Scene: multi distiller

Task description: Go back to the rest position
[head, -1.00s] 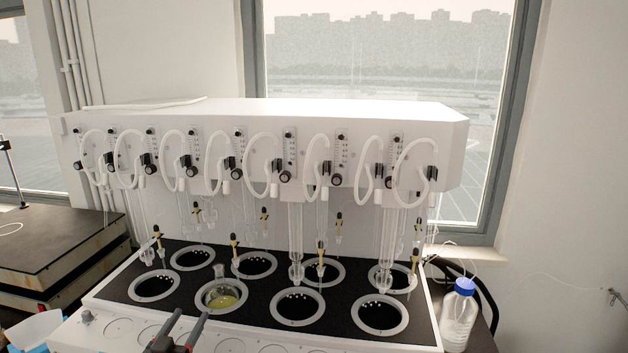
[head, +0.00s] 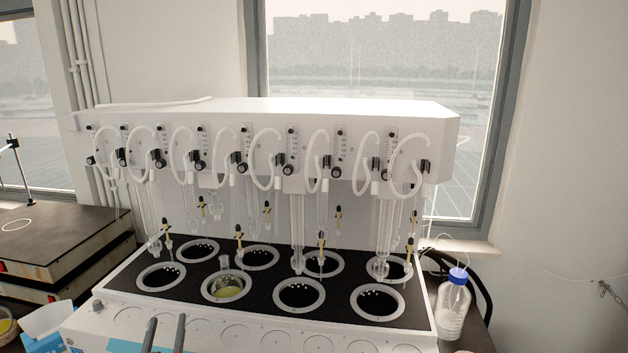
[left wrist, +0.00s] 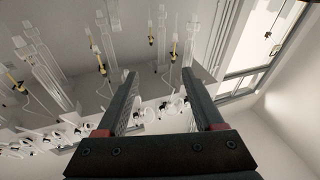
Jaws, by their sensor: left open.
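My left gripper (head: 165,335) is at the bottom of the head view, in front of the distiller's front panel. Its two dark fingers are apart with nothing between them. In the left wrist view the open fingers (left wrist: 162,100) also show empty, with glass tubes and knobs of the distiller beyond them. The white distiller (head: 280,130) stands ahead with two rows of round black wells. A glass flask with yellow liquid (head: 228,289) sits in a front-row well, beyond the gripper and apart from it. My right gripper is not in view.
A bottle with a blue cap (head: 453,305) stands right of the distiller. Dark hotplates (head: 60,240) and a blue-white box (head: 45,322) are at the left. Glass tubes (head: 297,230) hang above the wells. A window is behind.

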